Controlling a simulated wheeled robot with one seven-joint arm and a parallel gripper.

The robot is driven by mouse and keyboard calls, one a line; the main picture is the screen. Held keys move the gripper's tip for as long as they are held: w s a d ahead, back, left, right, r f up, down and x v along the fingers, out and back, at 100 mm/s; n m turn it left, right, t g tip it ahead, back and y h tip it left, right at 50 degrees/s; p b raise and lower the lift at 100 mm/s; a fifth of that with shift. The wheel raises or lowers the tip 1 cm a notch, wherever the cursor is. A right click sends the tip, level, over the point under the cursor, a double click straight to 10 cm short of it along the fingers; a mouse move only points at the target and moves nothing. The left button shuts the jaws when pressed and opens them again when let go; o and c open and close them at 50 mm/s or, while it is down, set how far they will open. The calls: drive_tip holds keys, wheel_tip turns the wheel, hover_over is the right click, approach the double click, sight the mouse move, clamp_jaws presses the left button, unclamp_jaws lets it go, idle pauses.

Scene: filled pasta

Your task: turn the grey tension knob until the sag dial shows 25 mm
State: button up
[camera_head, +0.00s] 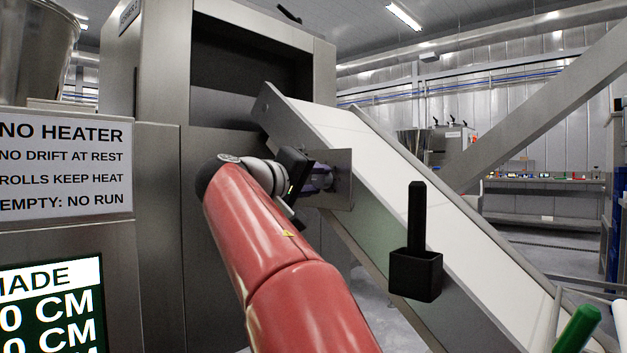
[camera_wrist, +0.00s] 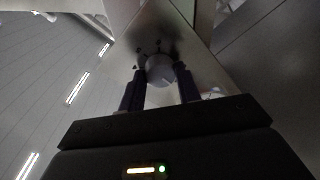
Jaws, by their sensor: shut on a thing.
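The grey tension knob (camera_wrist: 159,70) is round and sits on a metal plate (camera_wrist: 150,30) with small dark marks around the knob. In the wrist view my gripper (camera_wrist: 160,76) has its two dark fingers on either side of the knob, shut on it. In the head view my gripper (camera_head: 318,180) is at the small upright metal plate (camera_head: 341,180) beside the conveyor, and the knob is hidden there. I cannot make out a sag dial reading in either view. A small pale patch right of the right finger is too small to tell.
A sloping white conveyor (camera_head: 400,165) runs down to the right from a steel machine (camera_head: 155,190). A green handle (camera_head: 578,330) is lower right.

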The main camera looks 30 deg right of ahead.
drive_tip(key=n+p, duration=0.2)
drive_tip(key=n, duration=0.1)
drive_tip(key=n+p, duration=0.1)
drive_tip(key=p, duration=0.1)
drive_tip(key=shift+r, duration=0.25)
drive_tip(key=n+p, duration=0.2)
drive_tip(key=n, duration=0.1)
drive_tip(key=shift+n+g+y+p, duration=0.3)
drive_tip(key=shift+p, duration=0.05)
drive_tip(key=shift+f+n+p, duration=0.1)
drive_tip(key=shift+n+p, duration=0.2)
drive_tip(key=shift+f+n, duration=0.1)
drive_tip(key=shift+n, duration=0.2)
drive_tip(key=o, duration=1)
drive_tip(key=shift+a, duration=0.15)
